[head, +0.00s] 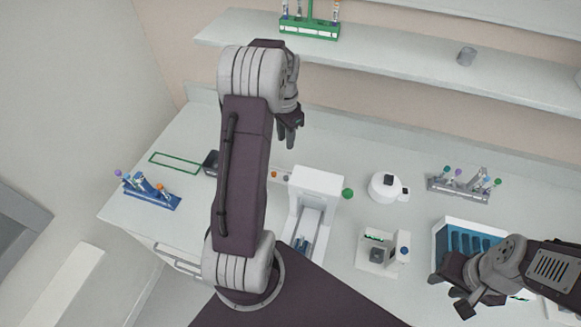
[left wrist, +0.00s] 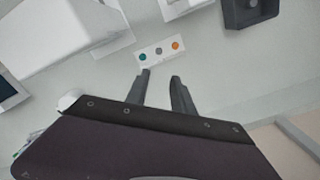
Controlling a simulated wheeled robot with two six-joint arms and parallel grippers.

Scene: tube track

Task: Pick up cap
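A small white strip holds three round caps in the left wrist view: a teal cap (left wrist: 143,56), a grey cap (left wrist: 159,50) and an orange cap (left wrist: 175,45). In the head view the orange cap (head: 274,174) shows just right of my left forearm, beside the white machine. My left gripper (head: 288,132) is raised over the bench; in the left wrist view its two fingers (left wrist: 160,76) are apart with nothing between them, pointing toward the strip. My right gripper (head: 462,298) is at the lower right by the blue-lined tray; its finger opening is unclear.
A white machine (head: 318,181) stands mid-bench, a round white device (head: 384,187) to its right. A blue rack (head: 152,195) is at the left, a grey rack (head: 459,186) at the right. A dark square container (head: 211,161) sits beside my left forearm. The shelf (head: 400,68) overhangs the back.

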